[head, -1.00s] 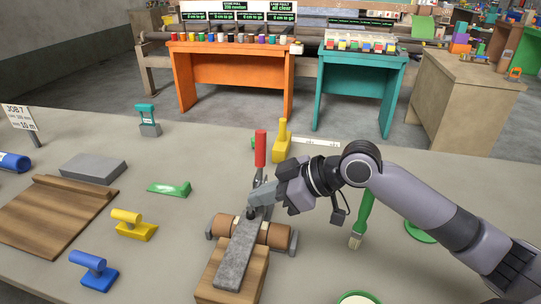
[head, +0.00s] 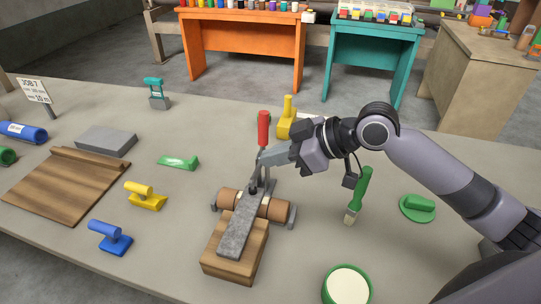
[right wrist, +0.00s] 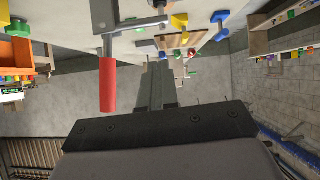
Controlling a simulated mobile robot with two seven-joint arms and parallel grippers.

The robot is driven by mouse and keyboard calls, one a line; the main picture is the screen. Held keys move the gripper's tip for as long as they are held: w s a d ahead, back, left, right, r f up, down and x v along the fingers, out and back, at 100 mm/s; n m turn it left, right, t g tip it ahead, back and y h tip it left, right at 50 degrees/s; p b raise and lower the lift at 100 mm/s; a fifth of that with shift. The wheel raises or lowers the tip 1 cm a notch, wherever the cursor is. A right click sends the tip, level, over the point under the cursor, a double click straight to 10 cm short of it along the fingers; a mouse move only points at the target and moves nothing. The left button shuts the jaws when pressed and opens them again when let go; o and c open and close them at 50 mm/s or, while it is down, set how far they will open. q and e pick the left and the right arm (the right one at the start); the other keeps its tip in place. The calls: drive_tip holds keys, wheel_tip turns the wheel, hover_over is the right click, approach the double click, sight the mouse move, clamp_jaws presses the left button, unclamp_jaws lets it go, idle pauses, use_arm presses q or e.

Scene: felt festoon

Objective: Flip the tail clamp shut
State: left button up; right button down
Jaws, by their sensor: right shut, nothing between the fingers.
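The tail clamp (head: 257,172) is a metal toggle clamp with a red handle (head: 263,128) standing upright. It sits at the far end of a grey felt strip (head: 238,228), with a dark tip at the strip's far end. The strip lies over a brown roller (head: 272,208) and a wooden block (head: 228,263). My right gripper (head: 266,158) is shut and empty, beside the clamp's metal lever just below the red handle; whether it touches is unclear. The right wrist view shows the red handle (right wrist: 107,86) left of the shut fingers (right wrist: 160,88). My left gripper is out of view.
A yellow tool (head: 287,118) stands behind the clamp. A green brush (head: 359,195), a green-handled disc (head: 418,207) and a green-rimmed pot (head: 348,285) lie to the right. Yellow (head: 145,197) and blue (head: 110,238) handled tools lie left. Bare table surrounds them.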

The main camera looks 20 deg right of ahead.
drive_tip(key=b+v, duration=0.1)
drive_tip(key=v, duration=0.7)
drive_tip(key=shift+d+f, duration=0.1)
drive_tip(key=shift+d, duration=0.05)
idle(0.3)
